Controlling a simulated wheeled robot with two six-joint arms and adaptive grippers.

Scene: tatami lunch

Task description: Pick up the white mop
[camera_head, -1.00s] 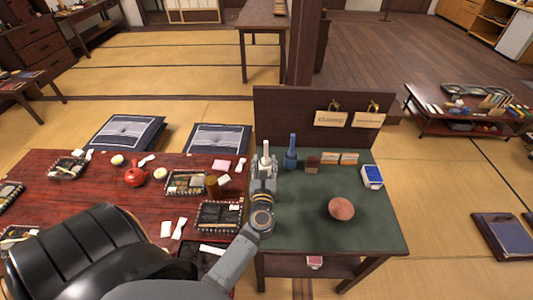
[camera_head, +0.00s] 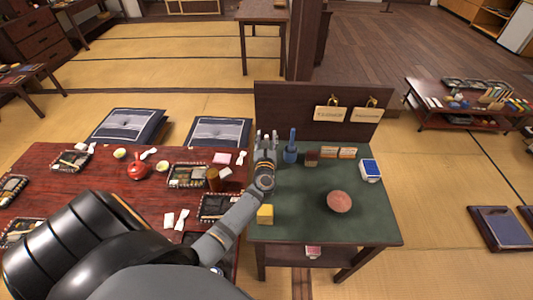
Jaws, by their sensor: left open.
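The white mop (camera_head: 266,139) stands at the back left of the green-topped table (camera_head: 300,215). Only a little of its pale handle top shows; my gripper hides the rest. My left gripper (camera_head: 266,140) is open, with its fingers apart on either side of the handle as seen from here. I cannot tell whether they touch it. A blue mop (camera_head: 291,149) stands upright just to the right. My right gripper is not in view.
A yellow block (camera_head: 265,214) lies near the table's left edge. A reddish-brown round item (camera_head: 339,202), a brown block (camera_head: 312,157) and a blue-and-white box (camera_head: 371,170) are also on it. The back board (camera_head: 290,112) rises behind. The table's middle is clear.

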